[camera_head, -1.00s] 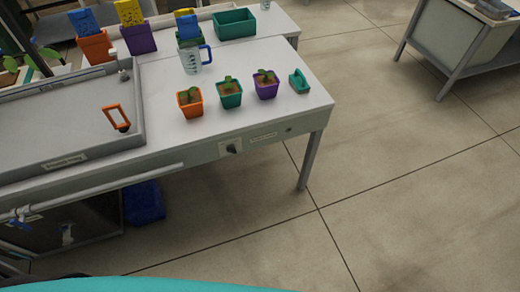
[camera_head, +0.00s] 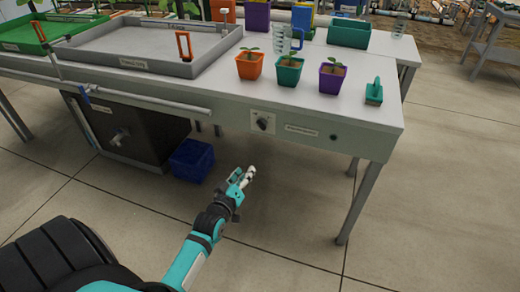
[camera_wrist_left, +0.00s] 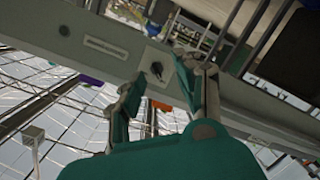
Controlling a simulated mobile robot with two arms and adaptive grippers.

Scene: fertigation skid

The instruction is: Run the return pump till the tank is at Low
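A dark rotary knob (camera_head: 262,123) on a pale plate sits on the front apron of the bench (camera_head: 370,133). A white label (camera_head: 301,131) is right of it; its text is too small to read. My left gripper (camera_head: 243,181) is in front of the bench, below the knob and apart from it. In the left wrist view the fingers are spread and empty, with the knob (camera_wrist_left: 156,70) beyond them. A dark box-like tank (camera_head: 130,128) with a tap on its front stands under the bench. I see no readable level mark on it. My right gripper is out of view.
A grey tray (camera_head: 150,68) with an orange-handled part lies on the bench. Potted seedlings (camera_head: 289,72) and a green scrubber-like object (camera_head: 374,92) stand near the front edge. A blue crate (camera_head: 192,160) is on the floor underneath. The floor at right is open.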

